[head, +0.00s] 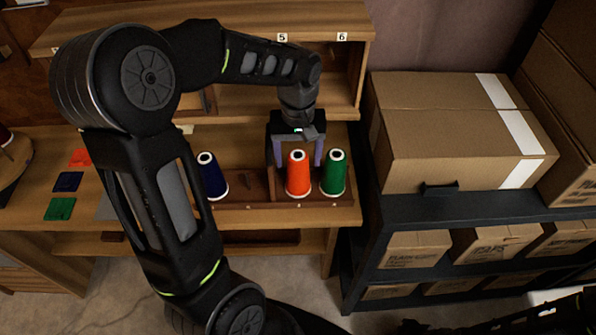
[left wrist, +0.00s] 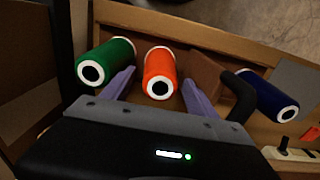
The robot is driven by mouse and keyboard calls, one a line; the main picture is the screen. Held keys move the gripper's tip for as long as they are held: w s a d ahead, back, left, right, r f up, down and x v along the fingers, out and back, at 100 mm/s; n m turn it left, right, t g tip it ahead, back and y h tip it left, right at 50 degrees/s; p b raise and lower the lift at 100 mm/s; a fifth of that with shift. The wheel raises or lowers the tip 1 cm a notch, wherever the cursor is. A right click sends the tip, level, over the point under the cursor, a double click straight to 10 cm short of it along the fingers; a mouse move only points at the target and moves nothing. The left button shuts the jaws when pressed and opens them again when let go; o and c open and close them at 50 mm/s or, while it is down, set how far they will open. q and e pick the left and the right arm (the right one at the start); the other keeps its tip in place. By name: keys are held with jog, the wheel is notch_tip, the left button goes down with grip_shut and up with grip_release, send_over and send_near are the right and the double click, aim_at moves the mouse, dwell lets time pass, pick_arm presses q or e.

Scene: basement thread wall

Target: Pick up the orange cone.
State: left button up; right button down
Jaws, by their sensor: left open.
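The orange cone (head: 298,174) stands upright on the wooden rack between the dark blue cone (head: 212,176) on its left and the green cone (head: 334,173) close on its right. My left gripper (head: 297,160) is open above and behind the orange cone, its purple fingers on either side of it. In the left wrist view the orange cone (left wrist: 160,74) shows between the two fingers, apart from them, with the green cone (left wrist: 106,62) just outside one finger. My right gripper is not clearly seen; only a dark arm part shows at the lower right of the head view.
A wooden shelf (head: 335,84) with number labels stands behind the cones. Cardboard boxes (head: 450,130) sit on a dark rack (head: 465,207) to the right. Red, blue and green squares (head: 68,182) lie on the bench at the left.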

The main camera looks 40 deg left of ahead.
dwell(0.6)
pick_arm(q)
grip_shut()
dwell(0.6)
